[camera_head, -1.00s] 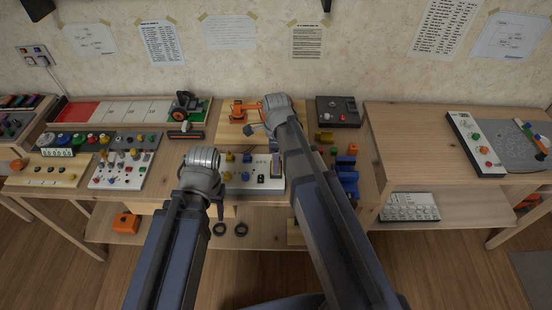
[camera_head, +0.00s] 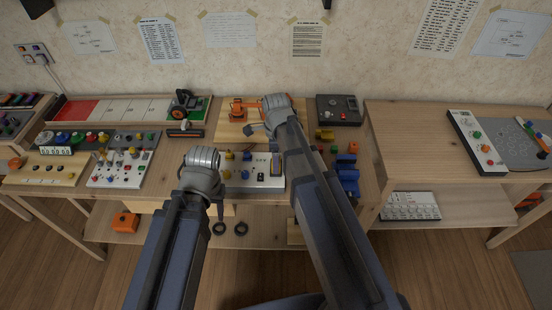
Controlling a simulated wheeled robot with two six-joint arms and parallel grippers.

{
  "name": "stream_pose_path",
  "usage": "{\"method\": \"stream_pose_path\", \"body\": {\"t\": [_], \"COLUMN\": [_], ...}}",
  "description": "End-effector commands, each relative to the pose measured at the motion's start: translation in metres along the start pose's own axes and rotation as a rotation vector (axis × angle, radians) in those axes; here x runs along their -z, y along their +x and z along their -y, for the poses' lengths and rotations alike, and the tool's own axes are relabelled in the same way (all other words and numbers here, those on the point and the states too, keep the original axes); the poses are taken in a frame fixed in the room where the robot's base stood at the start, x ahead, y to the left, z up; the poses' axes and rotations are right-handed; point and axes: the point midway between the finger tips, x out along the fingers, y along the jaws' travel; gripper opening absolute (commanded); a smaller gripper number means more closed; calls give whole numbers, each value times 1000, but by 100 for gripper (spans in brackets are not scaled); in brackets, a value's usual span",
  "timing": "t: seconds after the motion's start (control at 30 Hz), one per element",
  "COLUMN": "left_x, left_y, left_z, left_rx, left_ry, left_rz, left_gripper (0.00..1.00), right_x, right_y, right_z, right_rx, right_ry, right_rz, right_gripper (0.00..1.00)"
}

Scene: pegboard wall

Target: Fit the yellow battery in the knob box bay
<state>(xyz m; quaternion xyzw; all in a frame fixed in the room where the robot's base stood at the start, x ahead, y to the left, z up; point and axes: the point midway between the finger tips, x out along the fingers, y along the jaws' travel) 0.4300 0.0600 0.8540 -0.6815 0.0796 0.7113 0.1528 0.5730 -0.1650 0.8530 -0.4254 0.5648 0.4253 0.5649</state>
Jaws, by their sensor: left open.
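A small yellow cylinder (camera_head: 325,135), which looks like the yellow battery, lies on the table right of my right forearm. A dark box (camera_head: 339,111) with a knob and a red button stands behind it and may be the knob box; I cannot make out its bay. My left gripper (camera_head: 219,208) points down at the table's front edge, left of the white panel, and is open. It is small and partly covered by its own wrist. It is well apart from the yellow cylinder. My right gripper (camera_head: 254,129) is mostly hidden by its wrist; its jaws cannot be made out.
A white panel (camera_head: 240,182) with yellow and blue knobs lies between my arms. Blue blocks (camera_head: 347,180) lie right of my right forearm. An orange device (camera_head: 240,110) stands on a wooden board (camera_head: 230,131). A knob panel (camera_head: 117,174) lies left. The right table has bare wood (camera_head: 415,140).

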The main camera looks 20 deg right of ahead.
Motion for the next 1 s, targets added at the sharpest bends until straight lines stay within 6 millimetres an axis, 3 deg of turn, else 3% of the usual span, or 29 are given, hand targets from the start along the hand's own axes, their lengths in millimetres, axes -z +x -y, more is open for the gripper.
{"method": "stream_pose_path", "body": {"t": [1.0], "left_x": [0], "left_y": [5], "left_z": [0], "left_rx": [0], "left_ry": [0], "left_rz": [0], "left_gripper": [50], "right_x": [0], "right_y": [5], "right_z": [0], "right_rx": [0], "right_ry": [0], "right_rz": [0], "right_gripper": [14]}}
